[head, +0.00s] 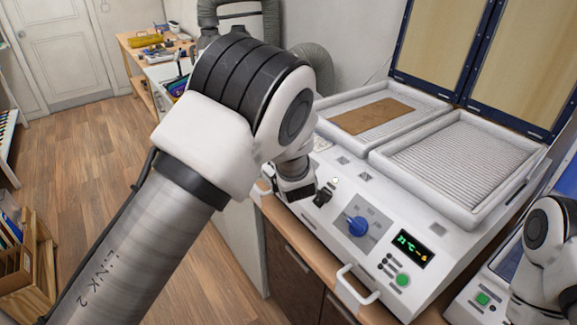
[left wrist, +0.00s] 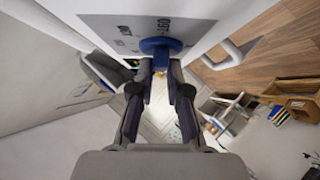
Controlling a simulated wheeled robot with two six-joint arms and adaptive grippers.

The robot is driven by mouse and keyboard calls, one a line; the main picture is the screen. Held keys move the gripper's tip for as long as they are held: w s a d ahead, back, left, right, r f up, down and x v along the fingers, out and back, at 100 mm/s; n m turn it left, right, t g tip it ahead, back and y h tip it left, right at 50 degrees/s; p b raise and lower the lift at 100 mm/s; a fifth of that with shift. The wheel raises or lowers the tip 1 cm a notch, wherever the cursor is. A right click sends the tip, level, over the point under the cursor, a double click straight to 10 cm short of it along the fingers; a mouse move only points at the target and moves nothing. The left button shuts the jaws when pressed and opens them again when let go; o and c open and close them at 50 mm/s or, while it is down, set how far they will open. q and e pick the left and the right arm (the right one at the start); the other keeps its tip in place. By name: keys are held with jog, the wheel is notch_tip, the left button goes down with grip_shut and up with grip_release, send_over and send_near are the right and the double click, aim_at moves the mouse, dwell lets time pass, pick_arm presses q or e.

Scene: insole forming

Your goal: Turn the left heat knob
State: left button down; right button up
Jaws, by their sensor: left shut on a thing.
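The forming machine (head: 330,240) has a sloped white front panel. My left gripper (head: 322,196) is at the left part of this panel, mostly hidden behind my left arm. In the left wrist view, its two fingers (left wrist: 160,68) are shut on a blue knob (left wrist: 160,44), the left heat knob, in front of a grey dial plate (left wrist: 120,27) with printed numbers. The left heat knob is hidden in the head view. A second blue knob (head: 357,227) is free, to the right of the gripper. My right arm shows at the right edge; its gripper is out of view.
A brown sheet (head: 371,116) lies on the left ribbed tray; the right tray (head: 458,155) is bare. Framed panels (head: 437,45) stand raised behind.

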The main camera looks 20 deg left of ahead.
pick_arm(q)
jog(key=c, duration=1.2)
grip_release()
jog(key=shift+o, duration=0.3)
jog(key=shift+w+f, duration=0.15)
jog(key=shift+w, duration=0.05)
jog(key=shift+s, duration=0.1)
